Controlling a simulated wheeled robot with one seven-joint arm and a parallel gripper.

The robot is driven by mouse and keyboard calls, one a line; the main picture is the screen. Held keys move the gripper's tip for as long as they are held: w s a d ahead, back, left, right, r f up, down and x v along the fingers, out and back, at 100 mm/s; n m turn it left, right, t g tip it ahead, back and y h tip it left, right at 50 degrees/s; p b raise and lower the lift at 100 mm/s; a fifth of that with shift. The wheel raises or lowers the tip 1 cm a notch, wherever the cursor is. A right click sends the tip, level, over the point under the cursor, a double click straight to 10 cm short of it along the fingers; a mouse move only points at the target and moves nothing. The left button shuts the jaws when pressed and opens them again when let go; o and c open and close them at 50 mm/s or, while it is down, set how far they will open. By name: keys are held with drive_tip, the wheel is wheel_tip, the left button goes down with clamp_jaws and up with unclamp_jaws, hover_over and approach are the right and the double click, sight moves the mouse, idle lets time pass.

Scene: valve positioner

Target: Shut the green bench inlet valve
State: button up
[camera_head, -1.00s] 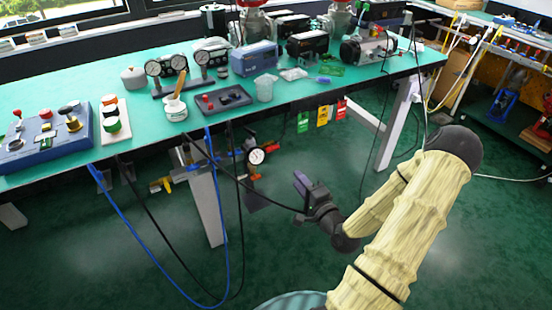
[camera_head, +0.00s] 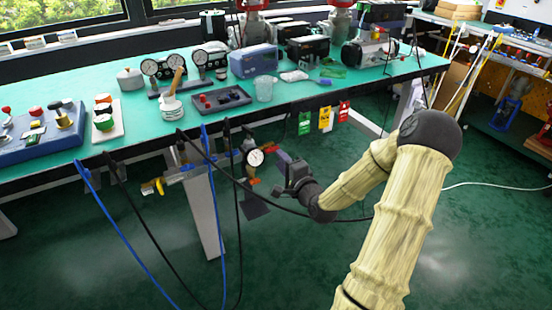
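The bench (camera_head: 330,98) has a green top. Under its front edge runs a pipe assembly (camera_head: 200,170) with a round white gauge (camera_head: 255,157). A yellow-handled fitting (camera_head: 152,187) sits at its left end, and a small orange-red part (camera_head: 251,177) is below the gauge. I cannot make out a green valve handle, and cannot tell which fitting is the inlet valve. My gripper (camera_head: 280,164) is just right of the gauge, pointing left toward it. It appears apart from the fittings, but contact is unclear. Its fingers are too small to judge.
Black and blue hoses (camera_head: 240,230) hang from the bench; a black one crosses near my gripper. A bench leg (camera_head: 203,215) stands below the pipe. Green, yellow and red tags (camera_head: 325,118) hang from the edge at right. The green floor in front is clear.

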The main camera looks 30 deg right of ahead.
sight(273, 152)
drive_tip(key=shift+w+a+b, duration=0.1)
drive_tip(key=shift+w+b, duration=0.25)
drive_tip(key=shift+w, duration=1.6)
clamp_jaws()
